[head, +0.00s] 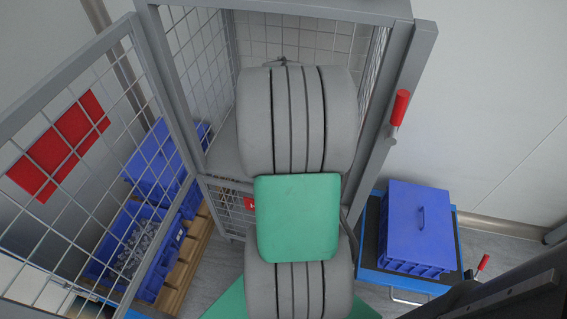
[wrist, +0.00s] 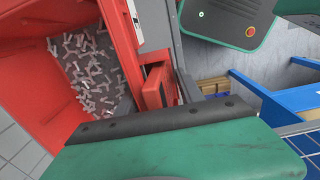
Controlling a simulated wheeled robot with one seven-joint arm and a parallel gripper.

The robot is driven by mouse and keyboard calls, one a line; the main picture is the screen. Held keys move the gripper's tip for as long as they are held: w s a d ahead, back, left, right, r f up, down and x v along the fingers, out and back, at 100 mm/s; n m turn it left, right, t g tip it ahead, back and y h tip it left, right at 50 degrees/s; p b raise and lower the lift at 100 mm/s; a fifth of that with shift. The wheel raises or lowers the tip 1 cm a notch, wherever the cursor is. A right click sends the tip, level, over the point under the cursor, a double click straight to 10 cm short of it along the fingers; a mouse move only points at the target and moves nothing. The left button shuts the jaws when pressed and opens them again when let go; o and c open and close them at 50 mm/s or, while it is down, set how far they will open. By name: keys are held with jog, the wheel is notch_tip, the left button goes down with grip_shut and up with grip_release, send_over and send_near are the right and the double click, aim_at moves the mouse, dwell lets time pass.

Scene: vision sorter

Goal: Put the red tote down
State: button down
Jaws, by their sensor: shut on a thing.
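My gripper (wrist: 160,105) is at the tote's near right side, shut on the tote. Its dark bolted edge and green cover hide the contact and part of the rim. In the head view my arm hides the gripper and most of what is below it; only a small red patch with a white mark (head: 249,204) shows beside the arm. I cannot tell whether the tote's underside touches anything.
A grey mesh cage (head: 195,120) stands ahead, its door with a red plate (head: 62,145) open at left. Blue totes (head: 140,250) sit on a wooden pallet (head: 185,262) behind the door. At right a closed blue tote (head: 418,225) stands on a blue cart (head: 375,262).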

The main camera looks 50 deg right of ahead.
jog(key=d+f, duration=0.1)
jog(key=w+d+f, duration=0.1)
jog(key=shift+w+d+f, duration=0.15)
jog(key=shift+d+f, duration=0.05)
jog(key=shift+f, duration=0.2)
notch_tip(320, 180, down, 3)
jog(key=shift+d+f+b, duration=0.1)
jog(key=shift+f+b, duration=0.05)
jog(key=shift+b, duration=0.3)
jog(key=c, duration=0.7)
grip_release()
jog(key=shift+c, duration=0.2)
notch_tip(320, 180, up, 12)
jog(key=shift+r+p, duration=0.1)
jog(key=shift+p, duration=0.9)
jog(key=w+a+r+m+t, duration=0.1)
jog(key=w+a, duration=0.1)
jog(key=a, duration=0.7)
jog(key=w+a+r+m, duration=0.1)
jog(key=a+r+m, duration=0.1)
jog(key=a, duration=0.7)
jog(key=s+a+f+m+t, duration=0.1)
jog(key=s+a+m, duration=0.1)
jog(key=a, duration=1)
jog(key=shift+s+f, duration=0.2)
jog(key=shift+s, duration=0.55)
